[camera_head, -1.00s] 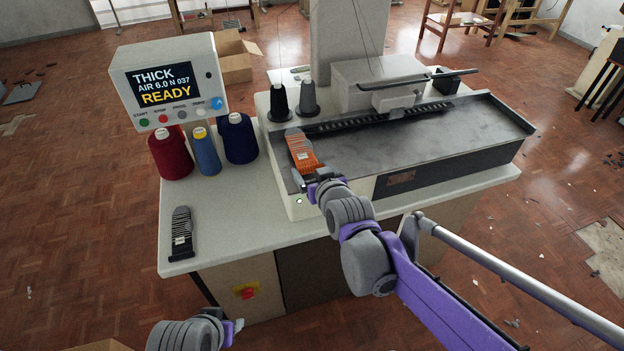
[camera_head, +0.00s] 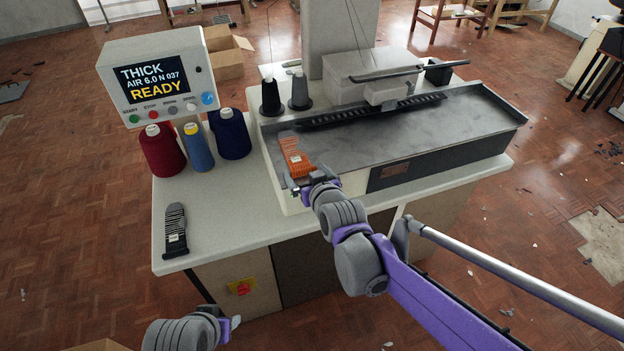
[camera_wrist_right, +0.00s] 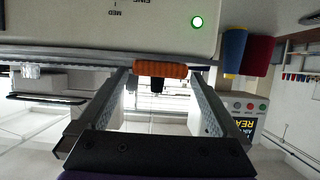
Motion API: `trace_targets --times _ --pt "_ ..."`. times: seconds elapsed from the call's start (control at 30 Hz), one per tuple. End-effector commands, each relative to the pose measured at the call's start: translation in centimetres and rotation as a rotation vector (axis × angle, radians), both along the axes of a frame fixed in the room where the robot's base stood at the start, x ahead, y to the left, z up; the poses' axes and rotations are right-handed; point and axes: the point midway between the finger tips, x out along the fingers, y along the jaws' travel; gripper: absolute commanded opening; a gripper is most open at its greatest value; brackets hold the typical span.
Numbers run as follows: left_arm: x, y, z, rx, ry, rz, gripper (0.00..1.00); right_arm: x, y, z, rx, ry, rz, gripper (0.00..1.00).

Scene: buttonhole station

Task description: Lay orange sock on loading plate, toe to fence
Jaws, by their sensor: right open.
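The orange sock (camera_head: 296,160) lies flat on the left end of the machine's grey loading plate (camera_head: 345,155). That gripper is open at the sock's near end. In the right wrist view the orange end (camera_wrist_right: 160,69) shows edge-on between the spread fingers (camera_wrist_right: 160,95), apart from both. My left gripper (camera_head: 235,322) is low at the bottom edge, mostly hidden by its wrist.
A dark striped sock (camera_head: 175,230) lies on the table's (camera_head: 225,225) front left. Red (camera_head: 162,150), blue (camera_head: 198,147) and navy (camera_head: 231,136) thread cones stand below the display box (camera_head: 158,80), which reads READY. Two more cones stand behind the sock. The table's front middle is clear.

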Motion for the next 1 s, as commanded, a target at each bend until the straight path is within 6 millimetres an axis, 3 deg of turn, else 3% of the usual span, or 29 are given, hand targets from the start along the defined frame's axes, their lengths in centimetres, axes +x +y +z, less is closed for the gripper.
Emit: trace_targets --times 0.53,0.7,1.0 --pt "0.1 0.0 1.3 0.000 -0.004 0.000 0.50 -8.5 -2.8 3.8 0.000 0.000 0.000 1.00" --pt "0.1 0.0 1.6 0.000 -0.005 0.000 0.50 -10.0 -3.3 4.3 0.000 0.000 0.000 1.00" --pt "0.1 0.0 1.6 0.000 -0.005 0.000 0.50 -10.8 -3.8 4.2 -0.004 0.016 -0.006 1.00"
